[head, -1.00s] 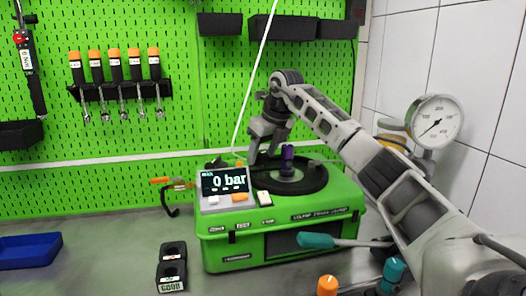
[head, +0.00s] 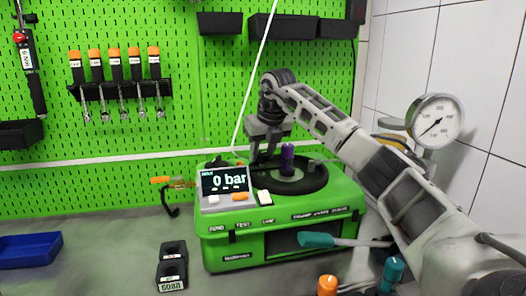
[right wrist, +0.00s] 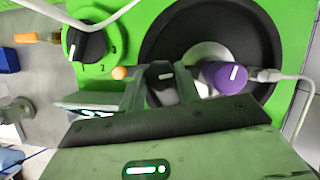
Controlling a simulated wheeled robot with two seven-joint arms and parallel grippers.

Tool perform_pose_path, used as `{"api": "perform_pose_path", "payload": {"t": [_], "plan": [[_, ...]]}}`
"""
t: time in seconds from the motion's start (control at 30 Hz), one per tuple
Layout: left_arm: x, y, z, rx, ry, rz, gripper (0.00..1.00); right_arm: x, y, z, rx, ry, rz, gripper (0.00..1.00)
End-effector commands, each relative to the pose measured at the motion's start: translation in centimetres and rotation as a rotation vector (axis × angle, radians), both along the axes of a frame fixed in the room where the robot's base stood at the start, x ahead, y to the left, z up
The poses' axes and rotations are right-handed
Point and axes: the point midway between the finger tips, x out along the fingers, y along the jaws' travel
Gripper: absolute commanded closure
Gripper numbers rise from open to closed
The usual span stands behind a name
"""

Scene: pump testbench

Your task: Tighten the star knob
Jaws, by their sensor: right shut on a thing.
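The green pump unit (head: 230,248) stands on the bench with a black round plate (head: 315,181) on top. My right gripper (head: 262,160) reaches down over the left part of this plate. In the right wrist view, my right gripper (right wrist: 160,90) is shut on a small dark knob (right wrist: 160,72) with a light mark, apparently the star knob. The fingers hide much of it, so its shape is unclear. A purple-capped part (head: 287,158) stands upright just right of the gripper; it also shows in the wrist view (right wrist: 224,76). My left gripper is not in view.
A display (head: 225,181) reading 0 bar stands at the unit's front left. A black selector knob (right wrist: 88,43) is left of the plate in the wrist view. A pressure gauge (head: 436,119) stands right. A teal-handled lever (head: 318,240) crosses the front.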

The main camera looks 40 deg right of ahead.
Motion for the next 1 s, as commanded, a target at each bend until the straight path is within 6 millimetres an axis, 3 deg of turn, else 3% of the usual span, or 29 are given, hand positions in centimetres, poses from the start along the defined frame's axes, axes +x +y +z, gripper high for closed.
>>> {"api": "perform_pose_path", "payload": {"t": [0.6,1.0], "plan": [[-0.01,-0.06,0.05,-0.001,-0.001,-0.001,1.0,0.25,0.32,0.16,-0.001,-0.003,-0.551,0.9],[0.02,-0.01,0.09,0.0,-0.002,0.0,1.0,0.33,0.34,0.17,0.0,-0.004,-0.736,0.9]]}}
